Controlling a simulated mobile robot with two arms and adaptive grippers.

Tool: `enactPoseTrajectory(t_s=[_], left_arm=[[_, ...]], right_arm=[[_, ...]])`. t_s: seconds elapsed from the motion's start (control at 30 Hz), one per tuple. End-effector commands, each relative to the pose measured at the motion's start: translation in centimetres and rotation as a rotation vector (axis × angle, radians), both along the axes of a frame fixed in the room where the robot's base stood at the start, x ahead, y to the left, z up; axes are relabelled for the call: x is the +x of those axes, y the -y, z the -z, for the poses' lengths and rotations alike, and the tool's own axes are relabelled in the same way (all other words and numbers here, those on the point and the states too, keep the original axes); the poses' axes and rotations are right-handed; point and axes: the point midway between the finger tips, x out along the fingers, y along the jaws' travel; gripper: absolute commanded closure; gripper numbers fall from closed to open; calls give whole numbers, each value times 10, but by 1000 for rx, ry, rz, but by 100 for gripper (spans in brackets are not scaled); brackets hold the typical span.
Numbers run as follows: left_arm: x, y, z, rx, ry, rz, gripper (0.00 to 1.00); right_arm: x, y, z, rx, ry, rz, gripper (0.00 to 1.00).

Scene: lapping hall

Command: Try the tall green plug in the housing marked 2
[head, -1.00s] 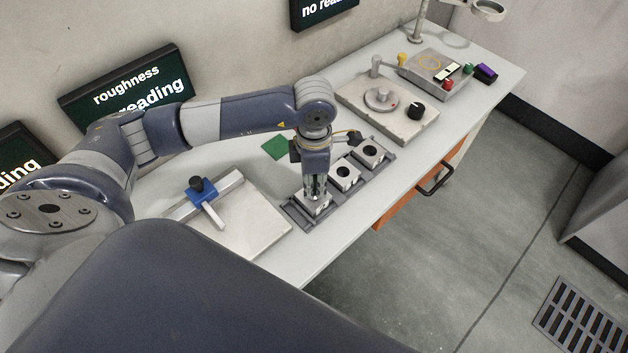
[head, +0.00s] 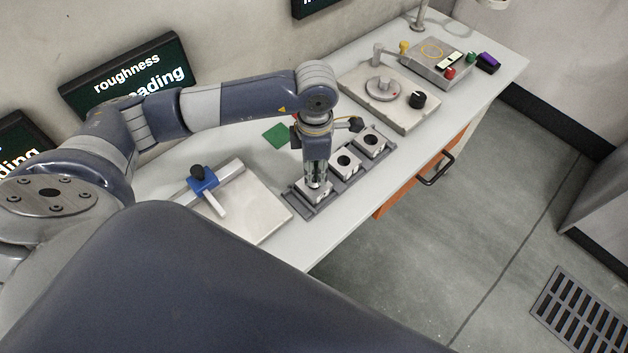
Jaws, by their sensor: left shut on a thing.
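Three pale square housings with dark round bores stand in a row on a grey rack (head: 296,200). They are the near housing (head: 314,196), the middle housing (head: 346,163) and the far housing (head: 371,143). I cannot read any marks on them. My left gripper (head: 316,184) points straight down at the near housing, with its fingertips at or just above the top. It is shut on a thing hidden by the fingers. I cannot make out the tall green plug there, nor whether anything sits in the near bore. My right gripper is not in view.
A pale plate with a blue clamp (head: 203,181) lies left of the rack. A green square (head: 277,136) lies behind it. Beyond stand a plate with a round disc and black knob (head: 417,99), and a grey device (head: 432,66). The bench's front edge is close to the rack.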

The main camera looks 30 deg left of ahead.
Motion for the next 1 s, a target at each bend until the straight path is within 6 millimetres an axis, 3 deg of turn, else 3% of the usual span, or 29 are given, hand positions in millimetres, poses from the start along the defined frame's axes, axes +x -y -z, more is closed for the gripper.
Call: enactPoseTrajectory(t_s=[1.0], left_arm=[[1, 0, -54, -1, 2, -1, 100]], right_arm=[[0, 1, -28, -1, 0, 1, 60]])
